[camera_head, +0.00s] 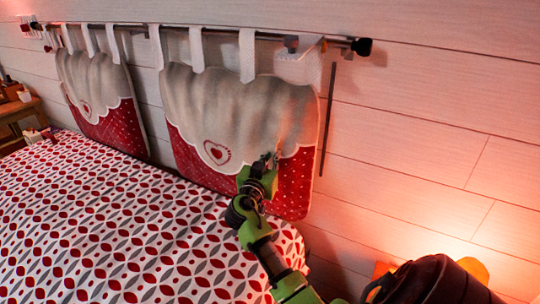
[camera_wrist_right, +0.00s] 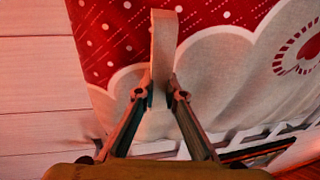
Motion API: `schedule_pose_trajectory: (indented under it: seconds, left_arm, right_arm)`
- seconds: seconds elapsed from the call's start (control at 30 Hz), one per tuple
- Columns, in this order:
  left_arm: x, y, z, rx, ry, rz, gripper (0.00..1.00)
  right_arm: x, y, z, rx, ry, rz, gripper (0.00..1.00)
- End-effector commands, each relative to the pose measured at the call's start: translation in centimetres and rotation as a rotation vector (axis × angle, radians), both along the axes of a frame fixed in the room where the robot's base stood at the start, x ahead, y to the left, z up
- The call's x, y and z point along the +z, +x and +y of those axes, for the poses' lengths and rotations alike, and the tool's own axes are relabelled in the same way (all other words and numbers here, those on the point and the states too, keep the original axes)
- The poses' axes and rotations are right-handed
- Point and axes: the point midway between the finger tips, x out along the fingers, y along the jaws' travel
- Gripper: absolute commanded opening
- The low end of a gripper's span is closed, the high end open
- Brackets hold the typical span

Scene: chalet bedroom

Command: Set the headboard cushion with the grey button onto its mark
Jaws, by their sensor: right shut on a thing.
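The nearer headboard cushion (camera_head: 235,100), beige above and red with white dots below, hangs by white straps from a rail. A small grey piece (camera_head: 291,43), perhaps the grey button, shows at its right end strap. A dark upright strip (camera_head: 328,118) on the wall, perhaps the mark, stands just right of the cushion's right edge. My right gripper (camera_head: 266,165) is at the cushion's lower right front. In the right wrist view its fingers (camera_wrist_right: 160,95) are shut on a beige fold or tab (camera_wrist_right: 164,45) of the cushion. My left gripper is not in view.
A second similar cushion (camera_head: 100,95) hangs to the left on the same rail (camera_head: 205,29), which ends in a black knob (camera_head: 363,47). A patterned bed (camera_head: 110,225) lies below. A wooden bedside table (camera_head: 18,112) stands far left. The plank wall (camera_head: 430,140) right of the strip is bare.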

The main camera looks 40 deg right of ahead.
Motion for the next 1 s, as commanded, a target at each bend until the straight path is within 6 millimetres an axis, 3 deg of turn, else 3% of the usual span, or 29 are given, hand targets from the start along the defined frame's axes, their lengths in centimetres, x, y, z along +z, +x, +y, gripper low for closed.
schedule_pose_trajectory:
  seconds: [0.07, 0.1, 0.53, 1.0]
  left_arm:
    - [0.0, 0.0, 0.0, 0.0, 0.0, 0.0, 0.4]
    - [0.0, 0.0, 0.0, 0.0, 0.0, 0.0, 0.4]
    - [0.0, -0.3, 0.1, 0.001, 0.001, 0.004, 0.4]
    - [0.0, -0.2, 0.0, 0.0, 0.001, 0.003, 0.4]
  right_arm:
    - [-0.2, 0.0, 0.1, 0.0, 0.002, 0.002, 0.0]
    - [-0.2, 0.0, 0.1, 0.0, 0.002, 0.002, 0.17]
    - [-0.1, -0.2, 0.7, 0.001, 0.002, 0.001, 0.17]
    - [-0.2, -4.4, 8.7, 0.001, 0.005, 0.003, 0.17]
